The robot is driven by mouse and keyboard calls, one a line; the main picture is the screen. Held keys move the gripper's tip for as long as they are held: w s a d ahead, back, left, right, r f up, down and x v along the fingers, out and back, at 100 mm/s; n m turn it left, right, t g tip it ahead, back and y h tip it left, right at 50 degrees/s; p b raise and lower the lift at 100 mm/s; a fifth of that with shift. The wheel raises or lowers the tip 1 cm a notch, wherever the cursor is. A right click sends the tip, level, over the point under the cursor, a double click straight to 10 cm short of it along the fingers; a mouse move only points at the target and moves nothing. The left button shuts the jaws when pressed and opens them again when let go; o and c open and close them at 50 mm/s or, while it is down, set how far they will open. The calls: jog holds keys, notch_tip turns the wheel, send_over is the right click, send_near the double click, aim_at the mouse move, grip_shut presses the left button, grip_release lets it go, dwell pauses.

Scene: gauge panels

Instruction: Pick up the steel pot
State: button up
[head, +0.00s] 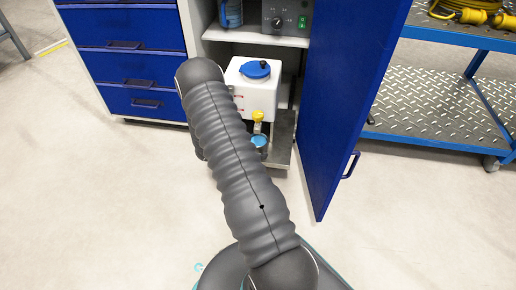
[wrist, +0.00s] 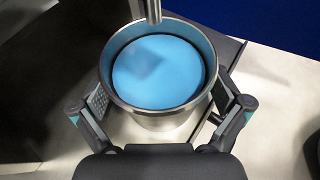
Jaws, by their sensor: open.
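The steel pot (wrist: 158,122) is a round metal vessel holding blue liquid nearly to the rim. In the wrist view it stands upright between the two fingers of my gripper (wrist: 163,108). The fingers are open, one on each side of the pot. I cannot tell whether either finger touches its wall. In the head view the blue surface of the pot (head: 260,141) shows beside my arm, under a yellow-handled tap (head: 258,116). My arm hides part of the pot and the gripper there.
A white tank (head: 252,92) with a blue cap stands behind the tap in the open cabinet. The blue cabinet door (head: 345,85) hangs open on the right. Blue drawers (head: 130,68) are on the left. A metal spout (wrist: 152,10) hangs over the pot's far rim.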

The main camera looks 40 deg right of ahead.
aim_at(266, 140)
jog(key=shift+r, duration=0.1)
jog(key=c, duration=1.5)
jog(key=shift+o, duration=0.2)
jog(key=shift+r, duration=0.6)
notch_tip(266, 140, up, 2)
jog(key=shift+r+p, duration=0.25)
jog(key=shift+p, duration=0.25)
jog(key=w+a+p, duration=0.1)
jog(key=w+a, duration=0.3)
jog(key=a, duration=1.3)
jog(key=s+a+p, duration=0.1)
jog(key=s+a, duration=0.5)
jog(key=a, duration=0.2)
jog(key=shift+s, duration=0.15)
jog(key=shift+a+f, duration=0.1)
